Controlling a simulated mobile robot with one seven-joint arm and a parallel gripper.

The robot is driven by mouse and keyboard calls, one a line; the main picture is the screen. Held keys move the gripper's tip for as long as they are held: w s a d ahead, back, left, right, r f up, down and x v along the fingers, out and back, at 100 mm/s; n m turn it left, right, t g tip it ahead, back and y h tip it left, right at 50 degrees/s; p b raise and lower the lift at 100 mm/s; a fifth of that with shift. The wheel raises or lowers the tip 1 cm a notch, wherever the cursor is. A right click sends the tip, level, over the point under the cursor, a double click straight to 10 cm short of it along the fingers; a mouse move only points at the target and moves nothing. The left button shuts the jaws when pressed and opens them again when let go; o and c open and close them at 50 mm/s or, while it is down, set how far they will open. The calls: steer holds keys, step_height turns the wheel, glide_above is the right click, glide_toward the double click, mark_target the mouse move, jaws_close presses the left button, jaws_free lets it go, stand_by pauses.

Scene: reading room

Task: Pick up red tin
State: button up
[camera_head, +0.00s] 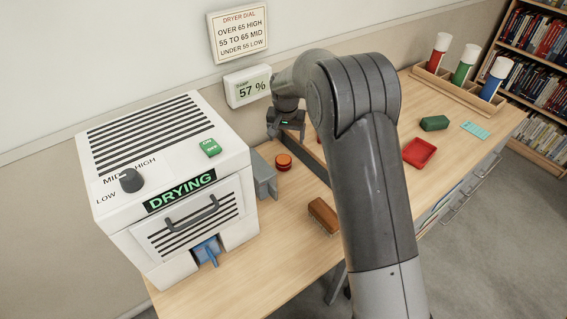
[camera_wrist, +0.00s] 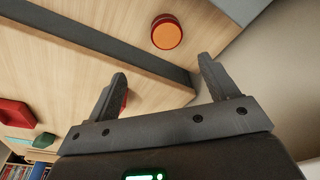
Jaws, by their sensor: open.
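A short round red tin (camera_head: 283,163) with an orange top stands on the wooden table, right of the white drying box. In the wrist view the tin (camera_wrist: 167,33) is beyond my fingertips, towards the top of the picture, and apart from both. My gripper (camera_head: 286,133) is above the table behind the tin. In the wrist view my gripper (camera_wrist: 162,68) is open, with nothing held between its fingers. Another red thing (camera_wrist: 125,98) shows partly behind the left finger; its shape is mostly hidden.
A dark grey bar (camera_head: 309,157) runs across the table right of the tin. A brown brush (camera_head: 323,215) lies nearer the front. Past my arm are a red tray (camera_head: 420,152), a green block (camera_head: 434,123) and a rack of capped tubes (camera_head: 455,90). The drying box (camera_head: 165,165) blocks the left.

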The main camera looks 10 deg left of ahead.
mark_target(284, 160)
steer(key=f, duration=0.4)
steer(key=w+a+f, duration=0.1)
steer(key=f, duration=0.3)
steer(key=w+f, duration=0.1)
steer(key=f, duration=0.4)
steer(key=shift+w+a+f, duration=0.1)
steer(key=shift+w+a, duration=0.1)
steer(key=shift+c, duration=0.2)
steer(key=c, duration=1.1)
